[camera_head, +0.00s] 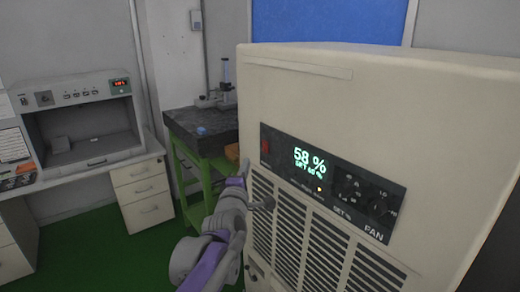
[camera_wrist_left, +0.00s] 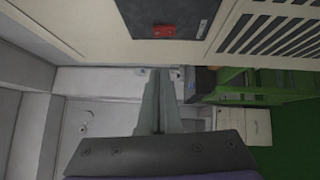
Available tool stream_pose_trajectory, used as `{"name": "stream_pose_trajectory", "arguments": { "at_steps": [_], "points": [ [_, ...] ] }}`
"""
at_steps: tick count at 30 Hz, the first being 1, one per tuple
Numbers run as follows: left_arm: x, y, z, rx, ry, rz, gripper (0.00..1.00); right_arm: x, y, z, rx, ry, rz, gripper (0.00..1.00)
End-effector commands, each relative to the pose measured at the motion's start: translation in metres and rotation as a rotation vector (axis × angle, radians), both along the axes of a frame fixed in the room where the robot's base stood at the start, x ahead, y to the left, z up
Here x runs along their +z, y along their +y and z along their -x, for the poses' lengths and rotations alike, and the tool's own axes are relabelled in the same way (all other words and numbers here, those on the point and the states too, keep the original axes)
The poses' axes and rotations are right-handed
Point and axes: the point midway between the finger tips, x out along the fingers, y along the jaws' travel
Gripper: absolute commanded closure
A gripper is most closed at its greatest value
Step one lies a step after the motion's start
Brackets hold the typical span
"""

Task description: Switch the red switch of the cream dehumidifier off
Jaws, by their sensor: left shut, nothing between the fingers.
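The cream dehumidifier (camera_head: 400,95) fills the right of the head view. In the left wrist view the red switch (camera_wrist_left: 163,31) lies beyond my fingertips, with a visible gap. My left gripper (camera_head: 244,168) is shut and empty, just left of the front face and below the switch. It also shows in the left wrist view (camera_wrist_left: 160,74). My right gripper is out of view.
A small amber lamp (camera_head: 319,189) is lit on the panel, and vent slats (camera_head: 300,240) lie below. A dark-topped green bench (camera_head: 185,130) stands behind my left arm. A grey cabinet (camera_head: 82,118) and white drawers (camera_head: 143,192) are at the left. Green floor is open between.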

Motion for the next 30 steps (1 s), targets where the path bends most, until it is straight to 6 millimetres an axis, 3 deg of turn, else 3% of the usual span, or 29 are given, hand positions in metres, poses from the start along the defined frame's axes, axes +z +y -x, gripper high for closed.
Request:
{"name": "stream_pose_trajectory", "arguments": {
  "at_steps": [9, 12, 18, 30],
  "points": [
    [0.009, -0.009, -0.066, 0.001, -0.003, 0.0, 1.0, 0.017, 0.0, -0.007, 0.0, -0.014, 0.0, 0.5],
    [0.007, -0.026, -0.073, -0.003, 0.0, 0.001, 1.0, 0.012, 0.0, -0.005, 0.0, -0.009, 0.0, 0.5],
    [0.01, -0.04, -0.083, -0.001, -0.001, 0.001, 1.0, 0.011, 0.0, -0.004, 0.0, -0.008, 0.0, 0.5],
    [0.011, -0.042, -0.085, 0.0, -0.001, -0.001, 1.0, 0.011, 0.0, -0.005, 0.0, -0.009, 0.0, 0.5]
  ]
}}
